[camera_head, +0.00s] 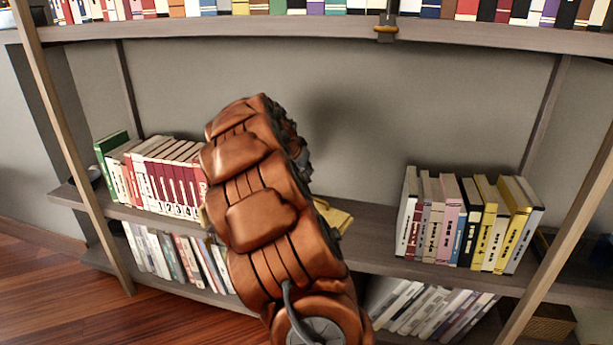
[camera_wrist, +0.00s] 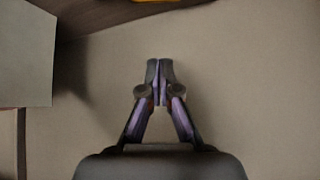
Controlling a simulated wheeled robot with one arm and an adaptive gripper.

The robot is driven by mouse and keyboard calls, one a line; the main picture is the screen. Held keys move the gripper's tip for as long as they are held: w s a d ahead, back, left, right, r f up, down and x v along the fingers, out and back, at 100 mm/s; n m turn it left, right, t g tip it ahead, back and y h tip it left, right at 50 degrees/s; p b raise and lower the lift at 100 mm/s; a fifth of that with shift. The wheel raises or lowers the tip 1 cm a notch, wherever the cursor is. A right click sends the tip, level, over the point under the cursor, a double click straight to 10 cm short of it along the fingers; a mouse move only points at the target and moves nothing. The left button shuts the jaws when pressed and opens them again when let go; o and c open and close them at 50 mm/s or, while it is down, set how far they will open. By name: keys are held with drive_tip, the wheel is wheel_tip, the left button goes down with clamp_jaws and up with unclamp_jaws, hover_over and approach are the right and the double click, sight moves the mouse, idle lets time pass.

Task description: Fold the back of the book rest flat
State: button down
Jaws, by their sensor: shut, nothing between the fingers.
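A yellow piece (camera_head: 333,216), which looks like part of the book rest, shows on the middle shelf just right of my copper-coloured arm. The arm hides most of it, so I cannot tell how its back stands. In the wrist view a thin orange-yellow edge (camera_wrist: 172,1), perhaps the same thing, shows at the top border, beyond my fingertips and apart from them. My gripper (camera_wrist: 159,72) is shut and empty, its fingertips together in front of a plain beige surface. In the head view my arm hides the gripper.
The middle shelf (camera_head: 375,240) holds red and white books (camera_head: 170,180) at left and a mixed row (camera_head: 465,225) at right. The upper shelf (camera_head: 280,27) runs above. Shelf between arm and right row looks clear. A pale flat panel (camera_wrist: 28,55) is at left in the wrist view.

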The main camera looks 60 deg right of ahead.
drive_tip(key=b+x, duration=0.1)
drive_tip(key=x, duration=0.2)
drive_tip(key=a+f+b+x, duration=0.1)
drive_tip(key=x, duration=0.2)
drive_tip(key=b+x, duration=0.1)
drive_tip(key=x, duration=0.2)
drive_tip(key=shift+a+f+b, duration=0.1)
drive_tip(key=shift+f+b, duration=0.2)
drive_tip(key=shift+f, duration=0.7)
drive_tip(key=shift+f+y+p, duration=0.1)
drive_tip(key=shift+y+p, duration=0.3)
drive_tip(key=shift+p, duration=0.2)
drive_tip(key=shift+w+d+f+y+p, duration=0.1)
drive_tip(key=shift+d+f+y+p, duration=0.35)
drive_tip(key=shift+p, duration=0.55)
drive_tip(key=shift+d+f, duration=0.1)
drive_tip(key=shift+f, duration=0.15)
